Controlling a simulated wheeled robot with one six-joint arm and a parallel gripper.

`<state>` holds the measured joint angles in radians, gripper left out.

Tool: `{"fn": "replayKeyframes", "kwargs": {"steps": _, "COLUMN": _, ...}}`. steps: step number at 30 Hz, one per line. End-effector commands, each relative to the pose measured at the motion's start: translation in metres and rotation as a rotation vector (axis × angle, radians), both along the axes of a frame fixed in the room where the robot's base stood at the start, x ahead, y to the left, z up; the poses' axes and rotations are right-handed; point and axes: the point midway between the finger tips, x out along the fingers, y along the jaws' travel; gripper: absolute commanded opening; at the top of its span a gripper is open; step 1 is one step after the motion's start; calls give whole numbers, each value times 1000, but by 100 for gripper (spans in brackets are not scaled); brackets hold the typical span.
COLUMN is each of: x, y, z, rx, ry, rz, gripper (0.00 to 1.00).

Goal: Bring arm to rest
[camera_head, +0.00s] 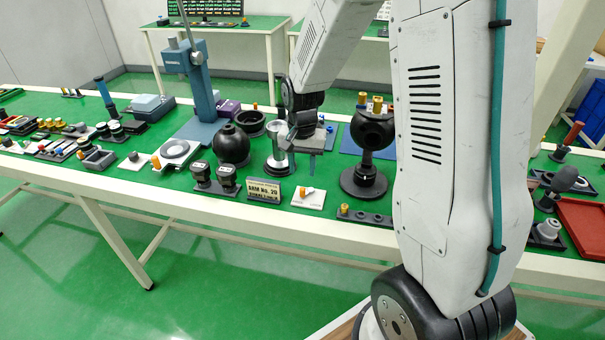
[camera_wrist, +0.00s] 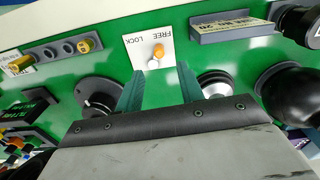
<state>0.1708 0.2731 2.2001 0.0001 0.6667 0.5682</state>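My arm (camera_head: 455,130) stands upright at the right of the head view, and its forearm (camera_head: 330,45) slopes down to the left over the green-topped table. My gripper (camera_head: 308,142) hangs over the table, between a metal spool-shaped piece (camera_head: 280,150) and a black ball on a stand (camera_head: 372,130). In the head view its fingers are hard to make out. In the wrist view the two teal fingers of my gripper (camera_wrist: 160,87) are apart, with nothing held between them. A white FREE/LOCK plate (camera_wrist: 150,38) with an orange knob lies beyond the fingertips.
Several fixtures crowd the table around my gripper: a black sphere (camera_head: 231,146), a blue press (camera_head: 200,85), a name plate (camera_head: 264,191) and a white plate with an orange knob (camera_head: 308,198). A red tray (camera_head: 583,228) lies at the right. Another table (camera_head: 215,28) stands behind.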

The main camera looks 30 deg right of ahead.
Motion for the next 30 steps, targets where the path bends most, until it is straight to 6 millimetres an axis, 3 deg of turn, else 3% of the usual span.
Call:
{"fn": "replayKeyframes", "kwargs": {"steps": 18, "x": -4, "y": 1, "z": 0, "rx": 3, "ry": 20, "rz": 41, "gripper": 38}}
{"fn": "replayKeyframes", "kwargs": {"steps": 22, "x": -39, "y": 7, "z": 3, "rx": 30, "ry": 122, "rz": 152, "gripper": 38}}
{"fn": "replayKeyframes", "kwargs": {"steps": 30, "x": -105, "y": 29, "z": 67, "rx": 56, "ry": 169, "rz": 370, "gripper": 38}}
